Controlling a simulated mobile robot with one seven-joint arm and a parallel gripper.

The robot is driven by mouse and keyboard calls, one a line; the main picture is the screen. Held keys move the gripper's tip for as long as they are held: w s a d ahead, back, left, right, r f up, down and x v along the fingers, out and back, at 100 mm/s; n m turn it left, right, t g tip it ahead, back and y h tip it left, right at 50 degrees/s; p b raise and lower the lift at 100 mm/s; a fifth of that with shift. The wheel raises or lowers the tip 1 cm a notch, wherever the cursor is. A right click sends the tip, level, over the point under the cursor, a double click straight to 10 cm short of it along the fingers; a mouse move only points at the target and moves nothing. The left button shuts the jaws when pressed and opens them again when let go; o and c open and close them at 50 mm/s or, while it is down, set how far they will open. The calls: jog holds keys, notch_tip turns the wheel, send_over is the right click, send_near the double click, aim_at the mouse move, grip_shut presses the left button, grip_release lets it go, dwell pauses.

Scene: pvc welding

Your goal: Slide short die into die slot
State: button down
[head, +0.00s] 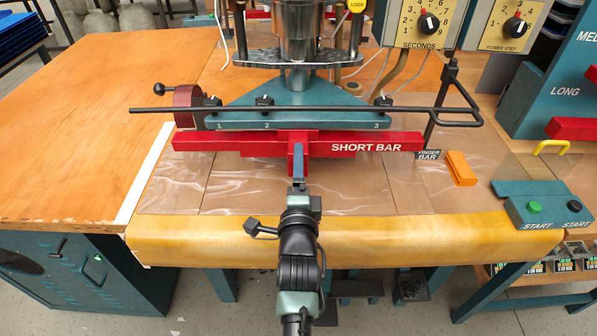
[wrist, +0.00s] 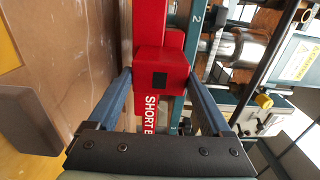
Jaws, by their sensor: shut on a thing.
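The short die is a long red bar (head: 365,141) marked SHORT BAR, lying left to right just in front of and below the teal die holder (head: 290,119) of the press. My gripper (head: 298,165) is shut on the red block at the middle of its front. In the wrist view the red block (wrist: 163,78) sits between my two blue fingers, with the bar behind it. The bar appears close against the holder's lower edge. The slot itself is hidden, so I cannot tell how far the die is seated.
A black rod frame (head: 300,109) runs across the holder. An orange block (head: 460,168) lies on the clear sheet to the right. A teal START button box (head: 541,206) stands at the right front. The wooden table (head: 80,130) is clear at left.

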jog(key=shift+w+r+b, duration=0.2)
jog(key=shift+w+b, duration=1.05)
jog(key=shift+w, duration=0.45)
grip_release()
jog(key=shift+s+f, duration=0.15)
jog(key=shift+f, duration=0.15)
jog(key=s+p, duration=0.1)
jog(key=s, duration=1.1)
jog(key=shift+s+r, duration=0.2)
jog(key=shift+s, duration=0.2)
jog(key=shift+r, duration=0.15)
